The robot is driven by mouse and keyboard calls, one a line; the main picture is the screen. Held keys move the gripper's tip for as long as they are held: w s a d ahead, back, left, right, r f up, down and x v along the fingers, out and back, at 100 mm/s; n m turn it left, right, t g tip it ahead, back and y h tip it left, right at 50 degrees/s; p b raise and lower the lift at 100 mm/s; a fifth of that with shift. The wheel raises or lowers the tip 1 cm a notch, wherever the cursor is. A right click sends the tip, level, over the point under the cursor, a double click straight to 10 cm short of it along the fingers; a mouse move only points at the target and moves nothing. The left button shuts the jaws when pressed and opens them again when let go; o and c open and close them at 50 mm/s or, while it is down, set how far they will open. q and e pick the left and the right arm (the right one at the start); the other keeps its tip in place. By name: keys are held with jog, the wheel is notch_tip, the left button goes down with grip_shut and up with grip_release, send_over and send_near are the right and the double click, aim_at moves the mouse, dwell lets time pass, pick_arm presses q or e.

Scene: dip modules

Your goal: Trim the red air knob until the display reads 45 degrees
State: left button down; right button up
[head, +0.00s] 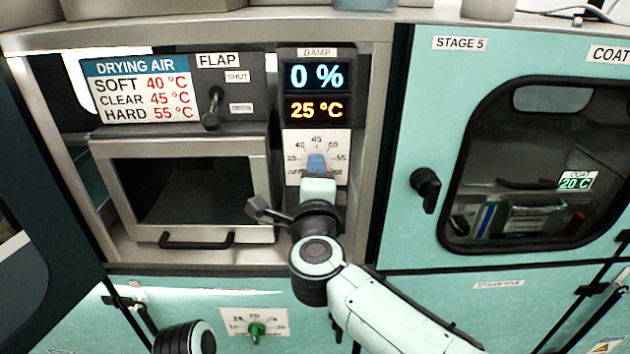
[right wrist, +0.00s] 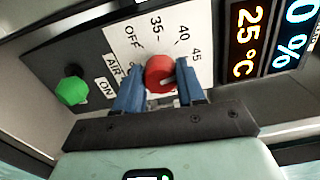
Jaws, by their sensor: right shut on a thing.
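The red air knob (right wrist: 160,73) shows in the right wrist view on a white dial plate (right wrist: 180,28) marked OFF, 35, 40 and 45. My right gripper (right wrist: 160,85) has its blue fingers on both sides of the knob, shut on it. In the head view the right gripper (head: 317,164) covers the knob at the dial plate (head: 318,138). I cannot tell which mark the knob points at. The orange display (head: 317,109) reads 25 °C, and it also shows in the right wrist view (right wrist: 247,40). My left gripper is not in view.
A blue display (head: 316,76) above reads 0 %. A drying air card (head: 140,90) lists CLEAR 45 °C. A black flap lever (head: 212,108) and an oven-like door (head: 185,190) are left of the dial. A green button (right wrist: 72,90) sits beside the knob. A teal cabinet door (head: 440,90) is right.

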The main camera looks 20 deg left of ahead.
jog(key=shift+r+m+b, duration=0.1)
jog(key=shift+m+b, duration=0.2)
jog(key=shift+m, duration=0.7)
jog(key=o, duration=1.1)
jog(key=shift+c, duration=0.2)
jog(key=shift+s, duration=0.1)
jog(key=b+v, duration=0.2)
jog(key=v, duration=1.1)
jog(key=shift+b, duration=0.3)
jog(key=shift+s+d, duration=0.1)
